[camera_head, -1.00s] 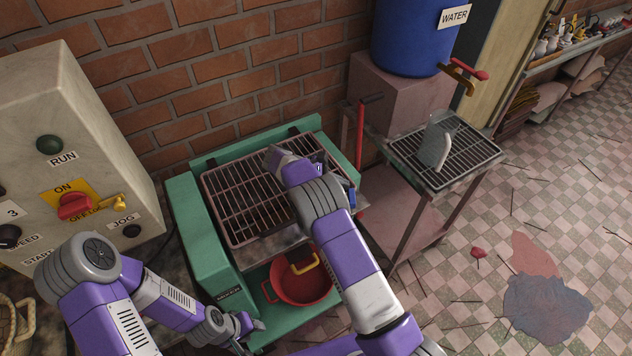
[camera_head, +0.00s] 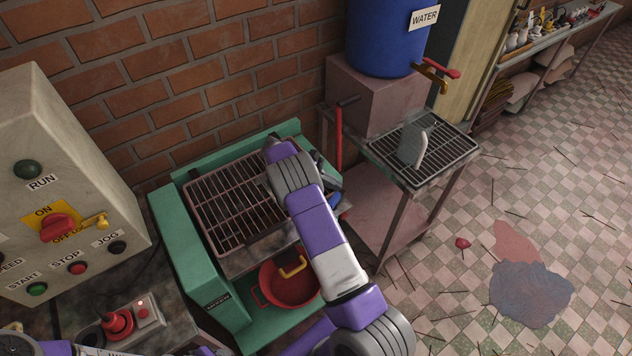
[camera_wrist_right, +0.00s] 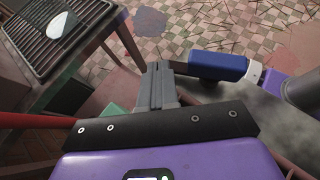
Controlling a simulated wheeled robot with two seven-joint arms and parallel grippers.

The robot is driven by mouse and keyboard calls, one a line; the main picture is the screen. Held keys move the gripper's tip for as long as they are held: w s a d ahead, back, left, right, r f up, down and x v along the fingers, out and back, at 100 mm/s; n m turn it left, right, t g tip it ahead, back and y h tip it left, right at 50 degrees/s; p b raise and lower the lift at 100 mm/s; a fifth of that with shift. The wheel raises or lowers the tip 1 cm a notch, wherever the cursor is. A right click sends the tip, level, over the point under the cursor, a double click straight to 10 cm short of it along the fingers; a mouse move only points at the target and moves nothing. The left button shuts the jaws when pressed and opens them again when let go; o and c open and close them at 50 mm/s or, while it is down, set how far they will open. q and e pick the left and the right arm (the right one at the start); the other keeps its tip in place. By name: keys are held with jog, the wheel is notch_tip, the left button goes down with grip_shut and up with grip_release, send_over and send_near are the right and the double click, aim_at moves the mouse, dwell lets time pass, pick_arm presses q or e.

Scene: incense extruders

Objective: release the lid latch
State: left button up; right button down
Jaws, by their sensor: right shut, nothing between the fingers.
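The green machine (camera_head: 172,230) stands against the brick wall with a barred grid lid (camera_head: 232,205) on top. A blue handle (camera_head: 335,202), seemingly the lid latch, shows at its right side, partly hidden by my right arm. In the right wrist view the blue handle (camera_wrist_right: 218,66) lies just right of the fingertips, close to them; contact cannot be told. My right gripper (camera_wrist_right: 160,72) is shut and empty. In the head view my right wrist covers part of the lid and hides the fingers. My left gripper is not visible; only bits of its arm show at the bottom edge.
A red pot (camera_head: 288,283) sits under the lid. A red lever (camera_head: 339,140) rises right of the machine, beside a stand with a wire rack (camera_head: 445,150) and a blue water barrel (camera_head: 385,35). A control box (camera_head: 60,170) is at left. The floor at right is mostly open.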

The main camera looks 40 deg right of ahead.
jog(key=shift+s+d+r+p, duration=0.1)
jog(key=shift+s+d+p, duration=0.2)
jog(key=shift+s+d, duration=0.35)
dwell(0.6)
